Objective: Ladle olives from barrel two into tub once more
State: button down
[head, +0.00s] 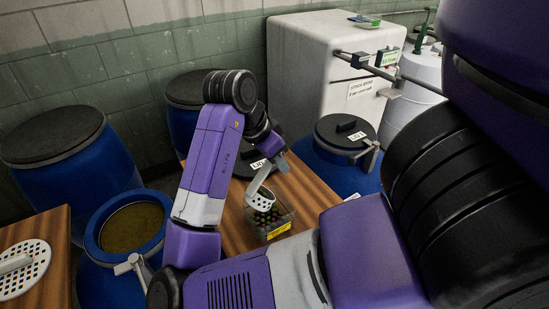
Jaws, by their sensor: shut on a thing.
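My gripper (277,163) is shut on the handle of a pale perforated ladle (262,198). The ladle hangs down from it, with its cup at the clear tub (281,230). I cannot tell whether the cup is inside the tub or just above it. The tub has a yellow label and stands on a wooden table; dark and green olives show in it. An open blue barrel (93,247) with brownish-green contents stands at the left. Its number is not readable, so I cannot tell if it is barrel two. My arm hides part of the table.
A lidded blue barrel (313,165) stands right of the table (305,187), and others stand at the back left. A dark labelled lid (243,167) lies behind the ladle. A perforated white disc (33,266) lies on another wooden surface at left. A white cabinet (305,75) stands behind.

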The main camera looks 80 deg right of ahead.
jog(key=s+d+f+t+y+p, duration=0.3)
jog(key=f+t+y+p, duration=0.2)
jog(key=f+p, duration=0.1)
jog(key=shift+s+d+p, duration=0.25)
jog(key=shift+s+p, duration=0.05)
jog(key=shift+p, duration=0.35)
dwell(0.8)
dwell(0.6)
